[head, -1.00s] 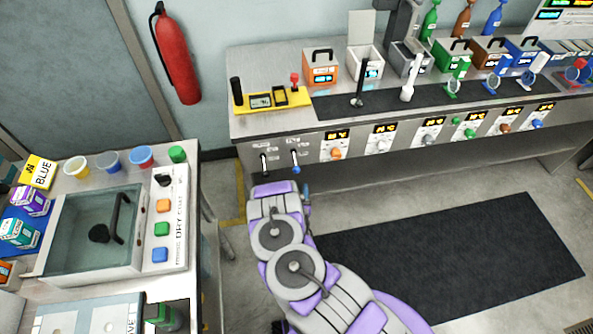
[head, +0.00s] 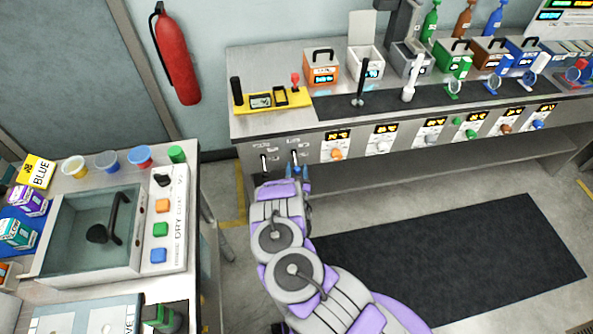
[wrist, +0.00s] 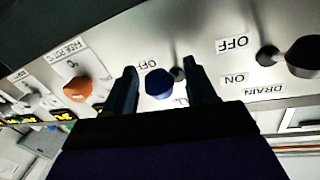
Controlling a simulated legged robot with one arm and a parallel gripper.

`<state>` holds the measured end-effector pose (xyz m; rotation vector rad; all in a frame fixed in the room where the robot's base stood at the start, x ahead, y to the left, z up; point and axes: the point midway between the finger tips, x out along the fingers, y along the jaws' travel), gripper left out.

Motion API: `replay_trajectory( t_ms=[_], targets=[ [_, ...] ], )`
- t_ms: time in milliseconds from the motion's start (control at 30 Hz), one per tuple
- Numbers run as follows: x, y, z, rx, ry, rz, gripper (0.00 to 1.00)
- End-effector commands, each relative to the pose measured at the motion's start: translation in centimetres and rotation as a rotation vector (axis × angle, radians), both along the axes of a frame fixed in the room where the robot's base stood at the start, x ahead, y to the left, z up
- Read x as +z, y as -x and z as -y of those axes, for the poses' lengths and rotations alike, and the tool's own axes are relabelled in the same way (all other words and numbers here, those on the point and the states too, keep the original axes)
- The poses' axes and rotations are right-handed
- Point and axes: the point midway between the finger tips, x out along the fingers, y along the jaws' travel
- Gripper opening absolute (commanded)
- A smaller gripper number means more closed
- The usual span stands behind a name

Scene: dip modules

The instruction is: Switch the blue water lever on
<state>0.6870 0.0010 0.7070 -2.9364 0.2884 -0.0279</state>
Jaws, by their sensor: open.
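The blue water lever (wrist: 158,84) is on the front panel of the long counter, with an OFF label beside its base in the wrist view. Its blue tip lies between the two fingers of my gripper (wrist: 160,88), which are open on either side of it. I see no finger clearly touching it. In the head view my gripper (head: 298,172) is at the counter front, in front of the lever, and covers most of it. The lever's ON label is mostly hidden by a finger.
A black drain lever (wrist: 302,57) sits close beside the blue one. On the other side is an orange knob (wrist: 78,90). A side bench with a sink (head: 95,230) stands at left. A black mat (head: 450,255) lies on open floor at right.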

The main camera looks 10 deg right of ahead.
Motion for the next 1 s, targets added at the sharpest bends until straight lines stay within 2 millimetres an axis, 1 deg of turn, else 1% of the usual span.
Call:
replay_trajectory(
  t_ms=[33,67,500,600,1000],
  targets=[
    [0.0,0.0,0.01,0.0,0.0,0.0,0.53],
    [0.0,0.01,0.01,0.0,0.0,0.0,0.5],
    [-0.01,0.02,-0.03,0.0,0.0,0.0,0.08],
    [-0.01,0.02,-0.04,0.0,0.0,0.0,0.0],
    [0.16,0.05,-0.07,0.001,0.0,-0.009,0.0]
  ],
)
